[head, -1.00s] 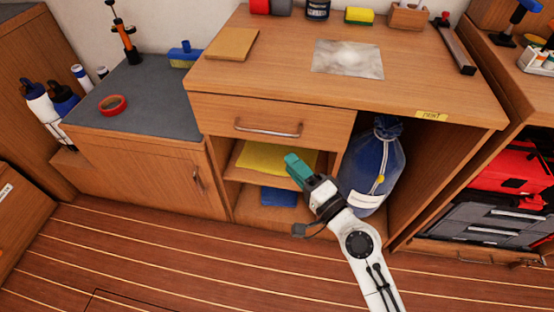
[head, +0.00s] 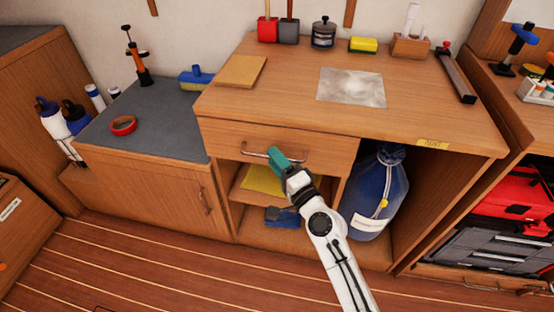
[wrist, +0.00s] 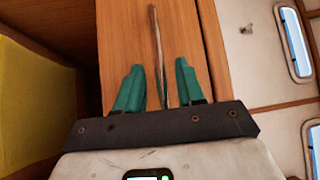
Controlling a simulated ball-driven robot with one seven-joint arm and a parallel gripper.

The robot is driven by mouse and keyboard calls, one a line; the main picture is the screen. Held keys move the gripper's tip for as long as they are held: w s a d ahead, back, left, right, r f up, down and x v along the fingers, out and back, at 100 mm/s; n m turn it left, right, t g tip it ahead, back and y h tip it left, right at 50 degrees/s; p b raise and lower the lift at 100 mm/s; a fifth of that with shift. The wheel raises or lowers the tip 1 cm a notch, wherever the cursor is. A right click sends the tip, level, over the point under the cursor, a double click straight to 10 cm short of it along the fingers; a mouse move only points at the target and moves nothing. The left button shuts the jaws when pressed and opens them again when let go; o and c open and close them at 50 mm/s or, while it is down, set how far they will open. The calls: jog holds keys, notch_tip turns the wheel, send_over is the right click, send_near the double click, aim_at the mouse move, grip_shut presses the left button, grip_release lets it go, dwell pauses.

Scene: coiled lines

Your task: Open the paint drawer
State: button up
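The wooden drawer (head: 330,150) sits under the workbench top and looks shut. Its curved metal handle (head: 254,154) runs across its front. My gripper (head: 276,157) has teal fingers and is at the handle, covering part of it. In the wrist view my gripper (wrist: 158,68) is open. The handle (wrist: 155,30) lies between the lines of the two fingers, along the drawer front (wrist: 190,40). I cannot tell whether either finger touches it.
Below the drawer are a shelf with a yellow item (head: 262,181) and a blue item (head: 282,217) lower down. A blue bag (head: 375,200) stands in the open bay to the right. A sanding sheet (head: 350,87) and wooden board (head: 240,71) lie on top.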

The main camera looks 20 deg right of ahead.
jog(key=shift+c, duration=0.3)
grip_shut()
dwell(0.4)
